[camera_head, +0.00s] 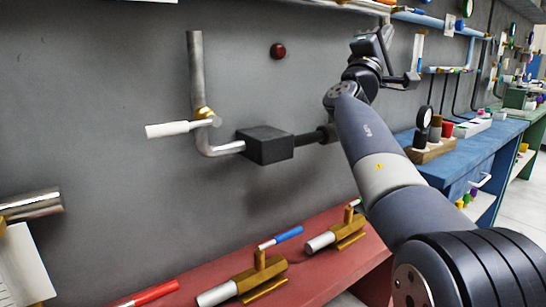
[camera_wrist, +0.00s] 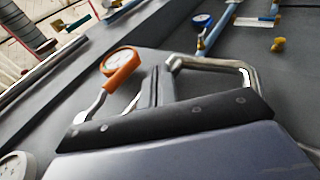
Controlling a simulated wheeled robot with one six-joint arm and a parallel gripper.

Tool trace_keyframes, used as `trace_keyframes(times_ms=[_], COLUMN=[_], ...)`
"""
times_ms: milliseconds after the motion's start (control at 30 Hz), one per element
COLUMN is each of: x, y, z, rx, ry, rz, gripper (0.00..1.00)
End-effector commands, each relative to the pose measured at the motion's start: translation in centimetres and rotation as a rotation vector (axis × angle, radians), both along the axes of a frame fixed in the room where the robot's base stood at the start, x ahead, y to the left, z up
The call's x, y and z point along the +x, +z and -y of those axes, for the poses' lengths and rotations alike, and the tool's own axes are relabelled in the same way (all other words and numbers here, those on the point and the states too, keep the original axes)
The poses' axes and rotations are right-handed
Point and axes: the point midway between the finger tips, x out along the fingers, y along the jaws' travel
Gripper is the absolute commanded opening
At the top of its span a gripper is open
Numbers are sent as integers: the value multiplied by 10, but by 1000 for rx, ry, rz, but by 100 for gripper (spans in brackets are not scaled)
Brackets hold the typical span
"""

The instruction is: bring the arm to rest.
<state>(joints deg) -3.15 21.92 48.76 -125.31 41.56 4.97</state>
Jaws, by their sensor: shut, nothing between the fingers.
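My arm rises from the lower right of the head view and reaches up along the grey wall (camera_head: 120,100). My gripper (camera_head: 384,40) is at its raised far end, near the shelf edge at the top. It is small and dark there, and its fingers are hard to make out. It is shut and holds nothing. In the wrist view a dark bar and a smooth blue-grey surface fill the foreground.
A bent pipe with a white handle (camera_head: 170,129) and a dark block (camera_head: 265,145) stick out from the wall. Brass fittings (camera_head: 250,277) lie on the red bench (camera_head: 320,284). A blue bench (camera_head: 465,147) stands to the right, with clear floor (camera_head: 520,205) beyond.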

Motion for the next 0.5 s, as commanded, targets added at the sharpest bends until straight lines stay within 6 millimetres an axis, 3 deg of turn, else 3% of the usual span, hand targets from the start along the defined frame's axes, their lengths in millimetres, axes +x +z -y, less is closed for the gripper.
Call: trace_keyframes(times_ms=[500], x=[-11], y=[-78], z=[13], rx=[-3], ry=[-1], rz=[-1], gripper=[0])
